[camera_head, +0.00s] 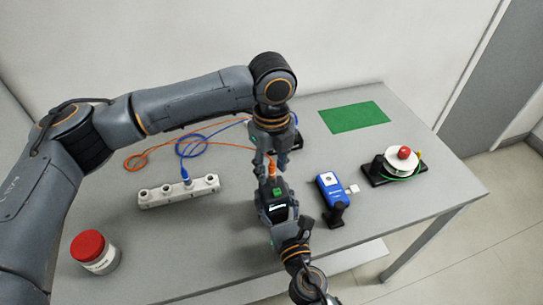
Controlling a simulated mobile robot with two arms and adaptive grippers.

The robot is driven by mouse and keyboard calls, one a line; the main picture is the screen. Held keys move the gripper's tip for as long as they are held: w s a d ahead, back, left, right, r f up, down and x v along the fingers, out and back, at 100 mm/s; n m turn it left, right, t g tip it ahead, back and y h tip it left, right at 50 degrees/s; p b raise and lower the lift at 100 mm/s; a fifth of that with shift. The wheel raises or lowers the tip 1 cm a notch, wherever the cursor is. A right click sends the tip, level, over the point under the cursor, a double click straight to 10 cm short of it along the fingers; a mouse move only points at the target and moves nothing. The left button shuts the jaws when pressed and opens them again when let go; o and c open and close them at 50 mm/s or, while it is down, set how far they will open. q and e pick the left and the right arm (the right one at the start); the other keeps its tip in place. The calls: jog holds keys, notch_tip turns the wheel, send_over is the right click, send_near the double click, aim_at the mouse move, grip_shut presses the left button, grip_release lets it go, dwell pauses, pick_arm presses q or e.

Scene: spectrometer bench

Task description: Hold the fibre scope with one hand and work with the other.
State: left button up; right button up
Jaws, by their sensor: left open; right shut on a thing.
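A dark, boxy device with a small green face (278,191), apparently the fibre scope, is near the middle of the table. My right gripper (283,221), coming from the bottom, is shut on its near side. An orange connector (273,171) stands at the far top end of the device; I cannot tell whether it is fully seated. My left gripper (268,160) reaches down from above, open, with its fingers close around or beside the orange connector. The arms hide part of the device and whatever lies behind the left wrist.
A white strip with several ports (160,195) holds a blue cable's plug (186,176). An orange cable (135,162) loops behind. A blue device (328,186) stands close right, then a reel with a red knob (404,153).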

pick_arm(q)
grip_shut()
jog(key=shift+r, duration=0.15)
jog(key=shift+r, duration=1.25)
pick_arm(e)
jog(key=o, duration=1.5)
